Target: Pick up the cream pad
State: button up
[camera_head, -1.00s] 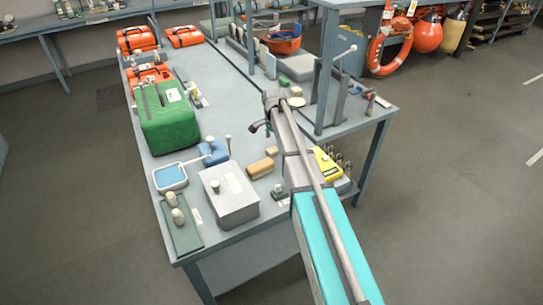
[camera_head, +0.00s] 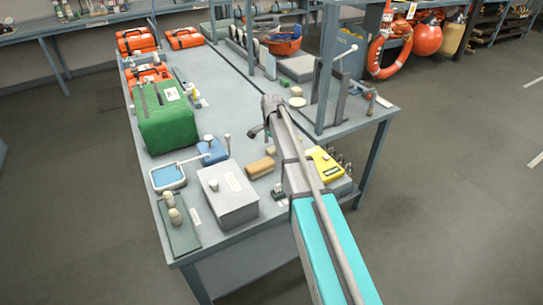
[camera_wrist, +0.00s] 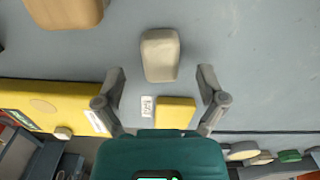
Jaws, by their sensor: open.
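The cream pad (camera_wrist: 160,55) lies flat on the grey bench in the wrist view, a small rounded block. My gripper (camera_wrist: 161,80) is open and empty, with one finger on each side of the line to the pad. The pad sits just beyond the fingertips, roughly centred between them. In the head view the pad (camera_head: 270,150) shows small beside the arm, and my gripper (camera_head: 258,130) is just above and behind it, partly hidden by my own arm.
A tan block (camera_wrist: 65,12) lies to the pad's left in the wrist view. A yellow block (camera_wrist: 175,112) with a white label (camera_wrist: 147,105) sits nearer me. A yellow instrument (camera_wrist: 55,108) lies at left. Bench to the pad's right is clear.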

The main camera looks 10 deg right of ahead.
jog(key=shift+f+b, duration=0.85)
jog(key=shift+f, duration=0.35)
jog(key=c, duration=1)
